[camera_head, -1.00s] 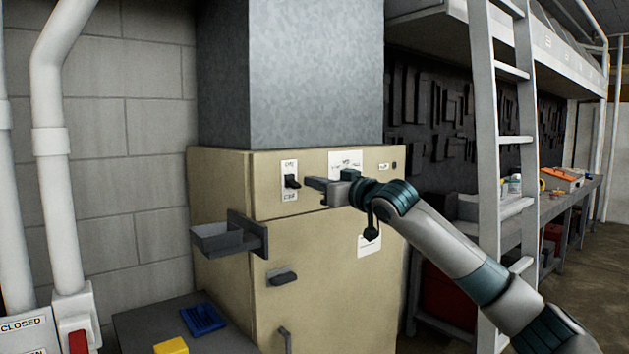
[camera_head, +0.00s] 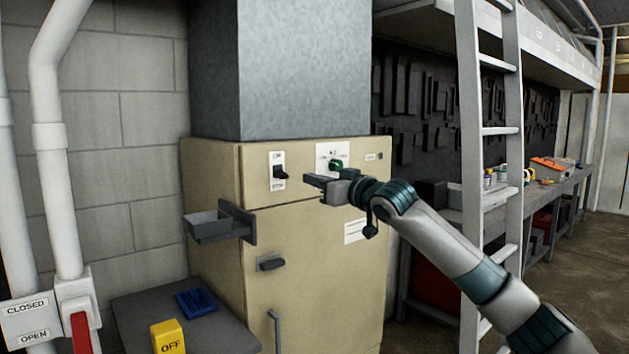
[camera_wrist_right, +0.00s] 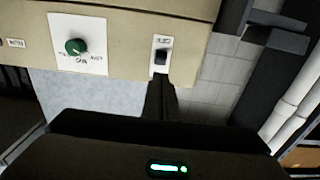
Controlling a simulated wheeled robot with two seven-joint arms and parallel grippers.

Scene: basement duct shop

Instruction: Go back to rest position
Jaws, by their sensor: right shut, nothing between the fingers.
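My right gripper (camera_head: 312,181) is shut and empty in front of the upper face of the tan cabinet (camera_head: 310,230). Its tips are just right of the black toggle switch (camera_head: 280,172) on a white plate, and look apart from it. The green knob (camera_head: 336,165) shows just above the gripper. In the right wrist view the shut fingers (camera_wrist_right: 160,88) point toward the cabinet, with the switch (camera_wrist_right: 161,56) beyond their tips and the green knob (camera_wrist_right: 75,46) to the left. My left gripper is not in view.
A grey tray (camera_head: 207,227) juts from the cabinet's left side. A low table (camera_head: 135,310) holds a blue item (camera_head: 197,302) and a yellow OFF block (camera_head: 168,338). A ladder (camera_head: 467,120) and workbench (camera_head: 560,190) stand right. A red-handled lever (camera_head: 80,333) is lower left.

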